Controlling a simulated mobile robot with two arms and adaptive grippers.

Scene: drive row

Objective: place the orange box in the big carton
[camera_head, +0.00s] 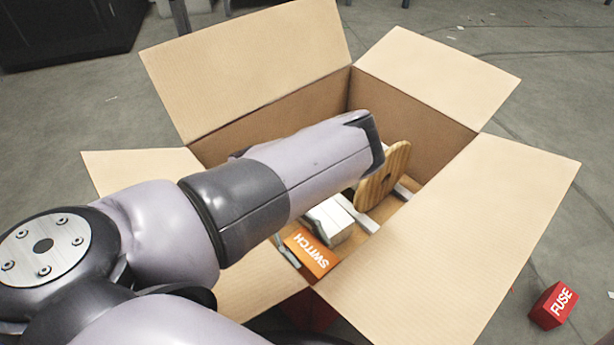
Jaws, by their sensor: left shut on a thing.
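The big carton (427,130) stands open on the floor with its flaps spread outward. The orange box (312,256), marked SWITCH, is inside the carton's outline near the front corner. My left arm reaches over the carton from the left and covers part of the opening. My left gripper (291,249) is mostly hidden under the forearm; a grey finger shows against the left side of the orange box, and it is shut on the box. Whether the box touches the carton floor cannot be told. My right gripper is not in view.
A wooden disc (384,176) stands in the carton, and a white block (331,219) lies near the orange box. A red FUSE box (553,305) is on the floor at right. Another red thing (309,311) shows partly by the carton's front corner. Floor at right is mostly clear.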

